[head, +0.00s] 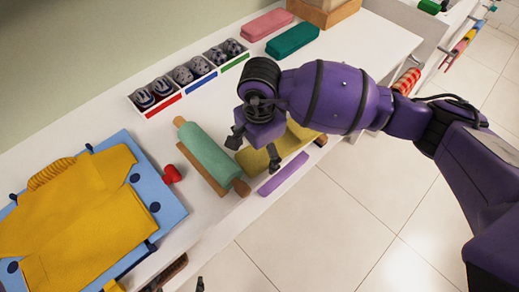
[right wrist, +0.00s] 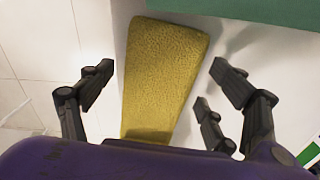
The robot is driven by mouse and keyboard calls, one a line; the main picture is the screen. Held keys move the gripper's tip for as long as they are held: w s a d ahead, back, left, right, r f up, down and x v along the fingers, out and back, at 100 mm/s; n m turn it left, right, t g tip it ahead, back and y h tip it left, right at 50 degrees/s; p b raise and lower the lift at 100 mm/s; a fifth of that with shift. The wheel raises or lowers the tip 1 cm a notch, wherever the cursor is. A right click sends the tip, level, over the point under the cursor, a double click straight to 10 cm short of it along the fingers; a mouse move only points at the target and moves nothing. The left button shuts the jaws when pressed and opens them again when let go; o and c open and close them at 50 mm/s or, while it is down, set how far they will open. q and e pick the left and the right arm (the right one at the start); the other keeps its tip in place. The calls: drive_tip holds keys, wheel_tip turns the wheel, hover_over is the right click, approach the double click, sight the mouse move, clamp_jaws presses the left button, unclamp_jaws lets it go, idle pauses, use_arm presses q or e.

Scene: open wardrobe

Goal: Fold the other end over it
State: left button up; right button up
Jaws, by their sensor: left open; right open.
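A mustard-yellow cloth (head: 283,147) lies as a flat strip on the white counter, partly hidden by my right arm in the head view. In the right wrist view the yellow cloth (right wrist: 163,70) lies lengthwise between the fingers; whether it is layered I cannot tell. My right gripper (head: 254,150) is open, empty and just above the cloth, and in its wrist view the spread fingers (right wrist: 160,82) stand on both sides of it. Of my left gripper (head: 200,284) only a dark tip seems to show at the bottom edge; it holds nothing visible.
A teal roller (head: 207,155) on a brown base lies left of the cloth. A yellow garment (head: 75,215) lies on a blue board (head: 170,210). Sorted trays (head: 195,82), a pink case (head: 267,24) and a green case (head: 292,40) stand behind.

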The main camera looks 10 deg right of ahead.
sight(256, 156)
drive_tip(key=c, duration=1.7)
drive_tip(key=shift+r, duration=0.1)
drive_tip(key=r+g+y+b, duration=0.1)
drive_tip(key=r+y+b, duration=0.1)
drive_tip(key=y, duration=0.1)
drive_tip(key=shift+w+d+r+g+y, duration=0.15)
drive_tip(key=shift+d+r+g+y, duration=0.15)
drive_tip(key=shift+g, duration=0.1)
drive_tip(key=shift+d+r+b, duration=0.1)
drive_tip(key=shift+r+b, duration=0.1)
drive_tip(key=shift+b, duration=0.1)
drive_tip(key=shift+w+d+r+g+y+b, duration=0.15)
drive_tip(key=shift+r+g+y+b, duration=0.15)
drive_tip(key=shift+r+g+y, duration=0.35)
drive_tip(key=shift+w+d+r+t, duration=0.1)
drive_tip(key=shift+d+r+t, duration=0.05)
drive_tip(key=shift+r+t, duration=0.15)
